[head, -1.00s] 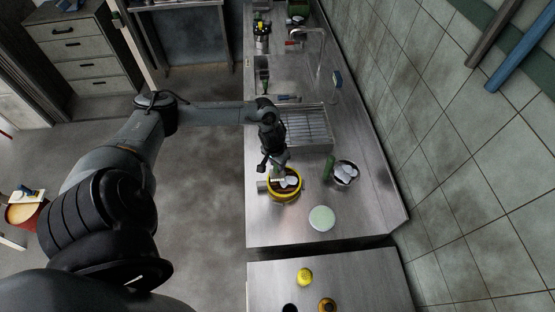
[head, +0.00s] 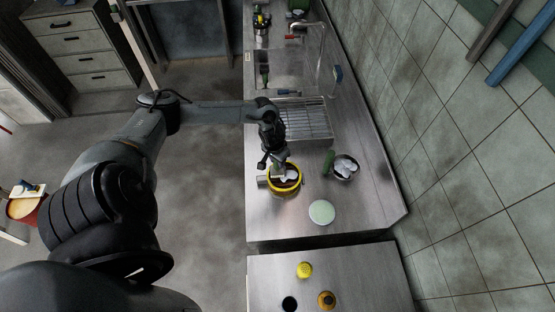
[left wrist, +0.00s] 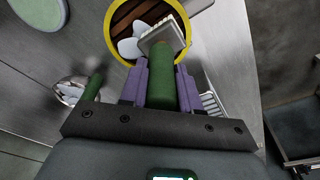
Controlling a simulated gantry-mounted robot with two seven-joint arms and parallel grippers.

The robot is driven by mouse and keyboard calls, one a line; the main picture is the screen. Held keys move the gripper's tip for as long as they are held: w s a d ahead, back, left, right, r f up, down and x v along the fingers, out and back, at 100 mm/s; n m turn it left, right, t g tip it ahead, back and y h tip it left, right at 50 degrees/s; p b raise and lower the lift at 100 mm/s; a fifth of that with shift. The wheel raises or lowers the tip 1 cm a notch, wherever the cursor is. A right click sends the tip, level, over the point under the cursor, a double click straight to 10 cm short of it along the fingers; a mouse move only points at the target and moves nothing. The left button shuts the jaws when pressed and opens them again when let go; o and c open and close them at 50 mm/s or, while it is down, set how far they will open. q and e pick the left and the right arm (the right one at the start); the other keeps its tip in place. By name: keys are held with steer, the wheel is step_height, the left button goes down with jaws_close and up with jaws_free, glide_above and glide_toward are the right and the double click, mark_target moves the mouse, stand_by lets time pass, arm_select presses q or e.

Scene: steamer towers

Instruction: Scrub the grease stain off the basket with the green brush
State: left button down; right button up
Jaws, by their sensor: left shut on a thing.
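My left gripper (head: 279,160) is shut on the green handle of the brush (left wrist: 161,75), which lies between its purple fingers in the left wrist view. The brush's pale head sits over the yellow-rimmed round basket (head: 297,186), close to the buns. I cannot tell whether it touches. The basket stands on the steel counter, and its yellow rim (left wrist: 110,32) also shows in the left wrist view. White buns (head: 291,175) lie inside on a brown slatted floor. I cannot make out the grease stain. My right gripper is not in view.
A metal bowl (head: 354,172) of white pieces stands right of the basket, with a green cylinder (head: 329,162) beside it. A pale green disc (head: 321,212) lies in front. A wire rack (head: 305,118) and sink are behind. A gap separates the nearer table with yellow items.

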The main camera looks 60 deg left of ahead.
arm_select(q)
steer(key=shift+f, duration=0.45)
stand_by(0.3)
steer(key=shift+w+d+r, duration=0.1)
steer(key=shift+w+d, duration=0.15)
steer(key=shift+w, duration=0.45)
steer(key=shift+w+d, duration=0.25)
steer(key=shift+w, duration=0.4)
steer(key=w, duration=0.1)
steer(key=w+d, duration=0.1)
steer(key=shift+w+b, duration=0.3)
steer(key=shift+b, duration=0.05)
steer(key=shift+s+a+f+p, duration=0.15)
steer(key=shift+s+a+p, duration=0.15)
steer(key=shift+s+p, duration=0.3)
steer(key=shift+s+a+f+p, duration=0.1)
steer(key=shift+s+a+p, duration=0.2)
steer(key=shift+s, duration=0.45)
